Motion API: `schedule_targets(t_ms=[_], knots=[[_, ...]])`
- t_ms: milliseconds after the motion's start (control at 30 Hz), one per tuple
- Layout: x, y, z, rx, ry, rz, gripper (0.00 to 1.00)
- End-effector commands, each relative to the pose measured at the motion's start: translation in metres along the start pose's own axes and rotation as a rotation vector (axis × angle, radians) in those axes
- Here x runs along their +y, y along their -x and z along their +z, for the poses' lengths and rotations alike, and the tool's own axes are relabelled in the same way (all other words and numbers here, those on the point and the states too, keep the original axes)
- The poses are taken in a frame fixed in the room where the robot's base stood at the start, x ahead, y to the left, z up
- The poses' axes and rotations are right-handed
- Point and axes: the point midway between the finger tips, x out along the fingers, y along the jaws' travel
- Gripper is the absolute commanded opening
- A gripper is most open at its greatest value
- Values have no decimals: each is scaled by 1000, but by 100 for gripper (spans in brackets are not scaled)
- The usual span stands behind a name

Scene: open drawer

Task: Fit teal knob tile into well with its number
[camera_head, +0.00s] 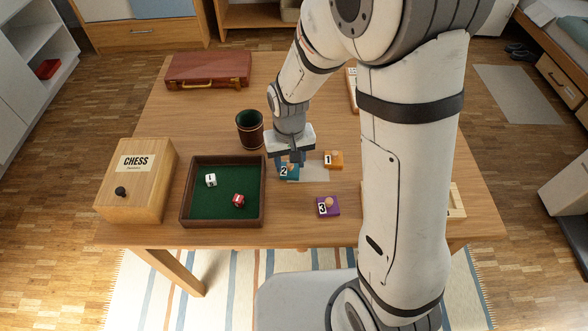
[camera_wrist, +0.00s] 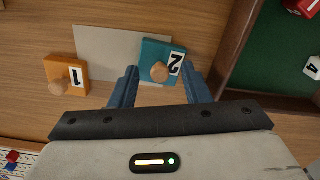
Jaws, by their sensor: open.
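The teal knob tile (camera_head: 289,172), marked 2, lies on the table partly over a pale grey sheet. In the wrist view the teal tile (camera_wrist: 161,60) shows its round wooden knob (camera_wrist: 160,72). My gripper (camera_head: 290,160) is open above it, and in the wrist view its blue fingers (camera_wrist: 160,88) stand to either side of the knob, apart from it. An orange knob tile (camera_head: 334,159) marked 1 and a purple knob tile (camera_head: 328,206) marked 3 lie nearby. A pale wooden board (camera_head: 456,200) shows at the right, mostly hidden behind my arm; no numbered well is visible.
A green-lined dice tray (camera_head: 222,218) with two dice stands left of the tiles. A chess box (camera_head: 142,190), a dark dice cup (camera_head: 250,130) and a red-brown case (camera_head: 208,70) stand farther left and back.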

Motion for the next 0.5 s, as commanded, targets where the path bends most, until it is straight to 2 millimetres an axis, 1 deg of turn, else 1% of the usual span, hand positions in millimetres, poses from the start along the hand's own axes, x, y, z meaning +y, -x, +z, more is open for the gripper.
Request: schedule_targets(t_ms=[67, 100, 500], knots=[[0, 0, 0, 0, 0, 0, 43], [0, 0, 0, 0, 0, 0, 41], [0, 1, 0, 1, 1, 0, 8]])
